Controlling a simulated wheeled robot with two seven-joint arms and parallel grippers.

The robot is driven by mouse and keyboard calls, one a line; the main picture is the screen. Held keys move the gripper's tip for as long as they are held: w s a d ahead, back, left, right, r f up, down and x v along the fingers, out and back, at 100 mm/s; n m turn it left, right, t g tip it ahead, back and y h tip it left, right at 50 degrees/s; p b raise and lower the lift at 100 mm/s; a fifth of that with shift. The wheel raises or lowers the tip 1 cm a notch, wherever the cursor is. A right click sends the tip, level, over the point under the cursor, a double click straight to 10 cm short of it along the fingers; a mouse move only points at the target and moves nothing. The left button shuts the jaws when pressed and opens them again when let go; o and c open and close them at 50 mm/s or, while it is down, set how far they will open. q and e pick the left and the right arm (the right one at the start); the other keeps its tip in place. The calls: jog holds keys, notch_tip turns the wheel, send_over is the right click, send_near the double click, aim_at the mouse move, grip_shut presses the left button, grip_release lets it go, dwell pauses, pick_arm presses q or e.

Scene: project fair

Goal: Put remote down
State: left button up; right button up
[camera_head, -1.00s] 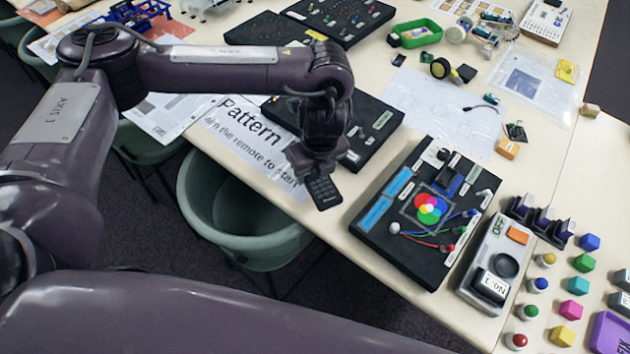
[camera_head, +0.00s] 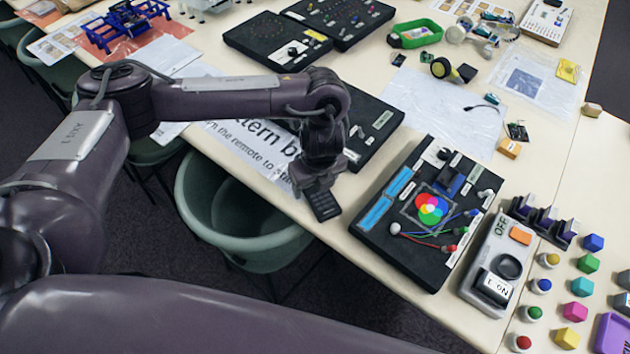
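The remote (camera_head: 323,205) is a small dark handset with rows of buttons. My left gripper (camera_head: 313,186) is shut on its upper end and holds it near the front edge of the cream table (camera_head: 345,222). Whether the remote touches the table cannot be told. A white sheet with large print (camera_head: 248,152) about the remote lies behind and left of the gripper, partly hidden by my arm. My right gripper is not in view.
A black board with coloured circles and wires (camera_head: 430,212) lies to the right of the remote. Another black board (camera_head: 376,122) is behind the gripper. A grey ON/OFF box (camera_head: 497,262) stands farther right. A green chair (camera_head: 235,225) is below the table edge.

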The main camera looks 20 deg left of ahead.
pick_arm(q)
jog(key=shift+o, duration=0.2)
jog(key=shift+r, duration=0.4)
notch_tip(320, 180, up, 11)
jog(key=s+d+p, duration=0.1)
jog(key=shift+s+d+r, duration=0.15)
jog(key=shift+r, duration=0.05)
dwell(0.4)
